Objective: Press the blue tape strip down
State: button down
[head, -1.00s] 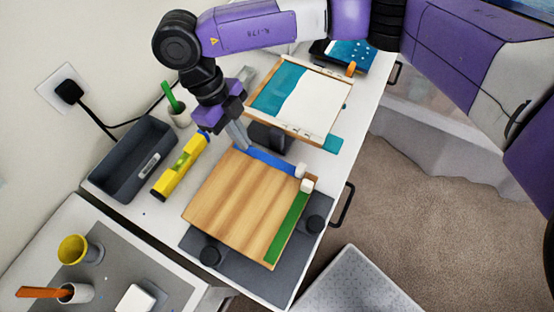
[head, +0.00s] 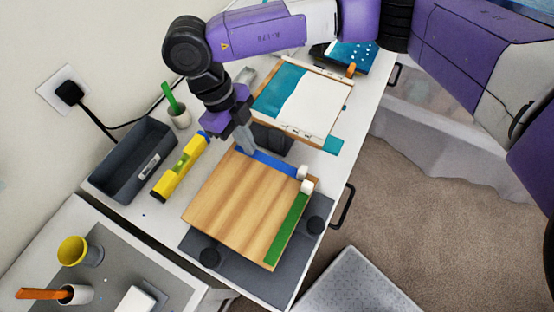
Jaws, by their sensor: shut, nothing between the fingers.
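The blue tape strip (head: 274,163) runs along the far edge of a square wooden board (head: 238,211). Its left end is partly hidden by my gripper (head: 247,151). My gripper is shut and empty, pointing down with its fingertips at the strip near its left end. I cannot tell whether the tips touch the tape or hover just above it. A green strip (head: 288,230) lies along the board's right edge. Small white blocks (head: 306,186) sit at the board's right corner, by the ends of the two strips.
The board rests over a dark grey mat (head: 284,277) with black knobs (head: 209,257). A yellow level (head: 180,167) and a dark tray (head: 131,161) lie left. A cup with a green stick (head: 178,115) is at the back left.

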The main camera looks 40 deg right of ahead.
aim_at(288, 169)
jog(key=shift+s+d+f, duration=0.15)
jog(key=shift+s+f, duration=0.05)
jog(key=shift+s, duration=0.4)
jog(key=shift+s+d, duration=0.3)
jog(key=shift+s, duration=0.55)
jog(key=shift+s+d+r+p, duration=0.15)
jog(key=shift+s+p, duration=0.05)
jog(key=shift+s, duration=0.3)
jog(key=shift+s+d+r+p, duration=0.1)
jog(key=shift+s+d+p, duration=0.05)
jog(key=shift+s, duration=0.3)
jog(key=shift+s+d+f, duration=0.1)
jog(key=shift+s+d, duration=0.1)
jog(key=shift+s, duration=0.3)
jog(key=shift+s+d+f, duration=0.1)
jog(key=shift+s+d, duration=0.05)
jog(key=shift+s, duration=0.3)
jog(key=shift+s, duration=0.1)
jog(key=shift+s+d+r, duration=0.1)
jog(key=shift+s+d, duration=0.05)
jog(key=shift+s, duration=0.3)
jog(key=shift+s+d+r, duration=0.1)
jog(key=shift+s+d, duration=0.05)
jog(key=shift+s, duration=0.25)
